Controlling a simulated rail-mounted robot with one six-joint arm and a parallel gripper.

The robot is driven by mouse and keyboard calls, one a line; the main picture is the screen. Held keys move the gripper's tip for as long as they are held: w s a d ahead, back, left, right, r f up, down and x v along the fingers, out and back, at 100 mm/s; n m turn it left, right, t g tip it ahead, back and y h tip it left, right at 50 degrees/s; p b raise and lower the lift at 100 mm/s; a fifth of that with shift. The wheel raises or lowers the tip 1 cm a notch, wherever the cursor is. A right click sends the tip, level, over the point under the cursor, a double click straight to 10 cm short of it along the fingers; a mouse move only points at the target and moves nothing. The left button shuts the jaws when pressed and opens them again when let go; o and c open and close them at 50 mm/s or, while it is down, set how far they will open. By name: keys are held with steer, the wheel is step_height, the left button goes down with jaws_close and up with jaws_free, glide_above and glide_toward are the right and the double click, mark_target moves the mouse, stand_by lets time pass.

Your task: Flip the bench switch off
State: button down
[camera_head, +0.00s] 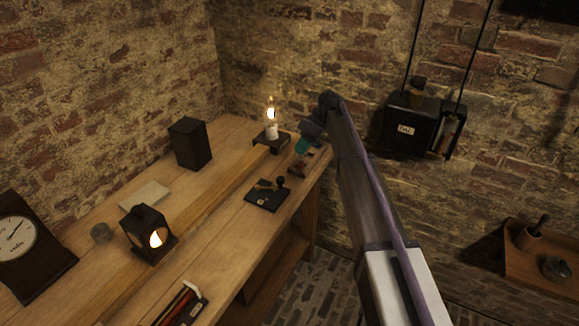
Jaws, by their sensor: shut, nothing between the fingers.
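A small black base with brass-coloured parts and a round black knob (267,194) lies on the bench near its front edge; it looks like a switch, but its lever position is too small to tell. Another small fitting (298,172) with a wooden base sits on the bench further back, partly hidden under my gripper, and I cannot tell what it is. My gripper (302,148) points down over that fitting at the bench's far right end. It looks shut and empty. Whether it touches the fitting cannot be seen. A lit bulb (271,114) stands just left of my gripper.
The wooden bench (226,222) also holds a black box (190,143), a glowing lantern (150,234), a clock (24,243) and a tray of coloured rods (182,306). A dark box (409,126) hangs at the wall. A small shelf (540,270) is at right.

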steer(key=b+x, duration=0.8)
steer(key=x, duration=0.2)
steer(key=shift+d, duration=0.1)
steer(key=shift+s, duration=0.1)
